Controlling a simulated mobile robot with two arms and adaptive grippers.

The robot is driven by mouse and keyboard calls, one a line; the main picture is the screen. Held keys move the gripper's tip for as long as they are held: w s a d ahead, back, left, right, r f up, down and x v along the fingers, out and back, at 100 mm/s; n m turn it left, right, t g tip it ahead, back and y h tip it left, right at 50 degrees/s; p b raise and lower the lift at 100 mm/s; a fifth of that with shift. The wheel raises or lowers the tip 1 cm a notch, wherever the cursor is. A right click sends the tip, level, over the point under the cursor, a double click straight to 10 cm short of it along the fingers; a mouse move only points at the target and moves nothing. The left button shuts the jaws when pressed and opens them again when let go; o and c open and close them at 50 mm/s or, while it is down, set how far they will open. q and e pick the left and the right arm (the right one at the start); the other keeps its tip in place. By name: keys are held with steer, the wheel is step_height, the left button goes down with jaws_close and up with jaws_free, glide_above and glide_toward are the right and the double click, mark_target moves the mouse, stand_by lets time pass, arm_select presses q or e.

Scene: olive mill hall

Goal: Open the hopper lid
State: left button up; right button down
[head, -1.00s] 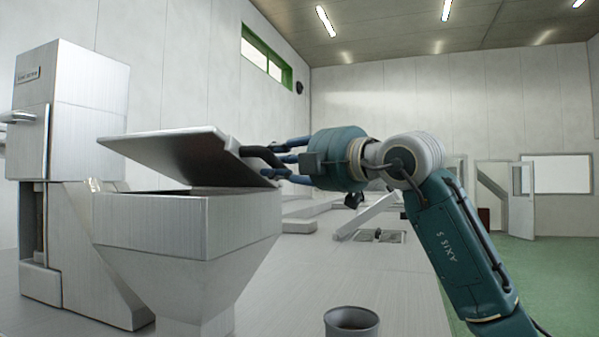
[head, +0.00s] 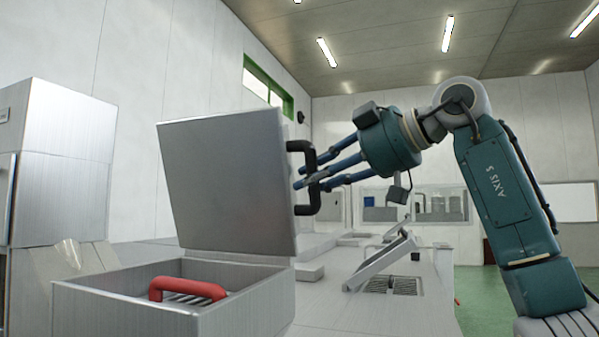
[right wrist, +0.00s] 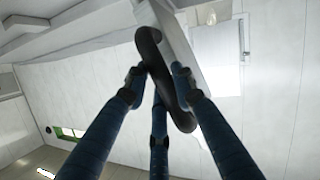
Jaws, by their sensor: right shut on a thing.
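The hopper lid (head: 222,180) is a flat grey metal plate standing nearly upright at the back of the hopper (head: 120,305). Its black bar handle (head: 309,180) is on the lid's right side. My right gripper (head: 310,183) is shut on the handle, its blue fingers around the bar. In the right wrist view the fingers (right wrist: 158,85) close on the black handle (right wrist: 165,80), with the lid edge (right wrist: 180,45) behind it. The open hopper shows a red handle (head: 188,288) over a slatted grate inside. My left gripper is not in view.
A tall metal machine housing (head: 62,160) stands at the left. The long metal counter (head: 420,315) runs back to the right of the hopper, with a tilted panel (head: 380,262) and a drain grate (head: 393,285) on it. Green floor lies beyond.

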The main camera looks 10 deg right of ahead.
steer(key=shift+w+d+r+m+g+p, duration=0.35)
steer(key=shift+w+d+r+p, duration=0.2)
steer(key=shift+w+p, duration=0.2)
steer(key=shift+w+d+f+m, duration=0.15)
steer(key=shift+w+d+m, duration=0.05)
steer(key=shift+w+m, duration=0.05)
steer(key=c, duration=1.4)
jaws_free()
steer(key=v, duration=1.1)
steer(key=shift+s+d, duration=0.25)
steer(key=shift+d, duration=0.2)
